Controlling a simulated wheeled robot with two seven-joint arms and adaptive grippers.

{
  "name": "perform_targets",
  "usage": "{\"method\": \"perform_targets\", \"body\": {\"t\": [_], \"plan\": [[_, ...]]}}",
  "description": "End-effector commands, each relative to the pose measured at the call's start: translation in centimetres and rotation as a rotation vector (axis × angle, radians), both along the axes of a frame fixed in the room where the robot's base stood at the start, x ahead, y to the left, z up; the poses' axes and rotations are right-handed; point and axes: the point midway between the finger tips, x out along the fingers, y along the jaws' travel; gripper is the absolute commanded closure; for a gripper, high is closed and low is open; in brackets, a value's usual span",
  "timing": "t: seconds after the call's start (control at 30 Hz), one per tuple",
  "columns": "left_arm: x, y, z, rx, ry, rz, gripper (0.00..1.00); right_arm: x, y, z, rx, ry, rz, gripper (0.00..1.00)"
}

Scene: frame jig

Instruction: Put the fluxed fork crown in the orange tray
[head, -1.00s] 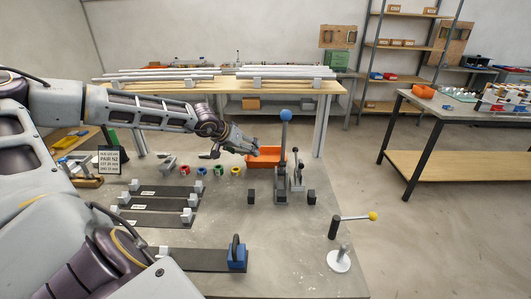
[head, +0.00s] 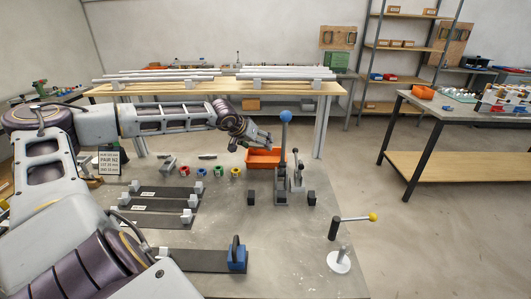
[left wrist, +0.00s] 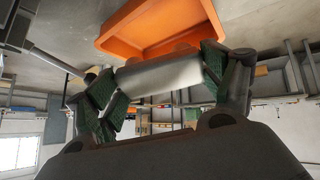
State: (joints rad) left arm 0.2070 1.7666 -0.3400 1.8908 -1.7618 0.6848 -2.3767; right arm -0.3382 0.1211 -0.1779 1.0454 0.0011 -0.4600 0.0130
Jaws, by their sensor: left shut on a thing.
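The fork crown, a pale metal piece (left wrist: 160,77), sits between the fingers of my left gripper in the left wrist view. My left gripper (head: 266,143) is shut on it, just above the orange tray (head: 263,163) in the head view. The orange tray also shows in the left wrist view (left wrist: 150,30), close to the crown; the crown appears apart from it. Flux on the crown cannot be made out. My right gripper is not in view.
A lever press with a blue knob (head: 286,116) stands just right of the tray. Several small coloured cups (head: 218,172) stand left of it. Dark jig strips (head: 160,192) lie at the left. A yellow-tipped handle (head: 372,216) stands front right.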

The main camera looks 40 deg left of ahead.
Motion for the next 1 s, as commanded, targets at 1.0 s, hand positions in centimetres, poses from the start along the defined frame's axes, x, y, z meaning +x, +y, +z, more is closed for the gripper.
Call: {"method": "perform_targets", "body": {"t": [1.0], "plan": [[2.3, -0.1, -2.8, -0.004, 0.000, 0.006, 0.47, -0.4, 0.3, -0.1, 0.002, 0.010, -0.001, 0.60]]}}
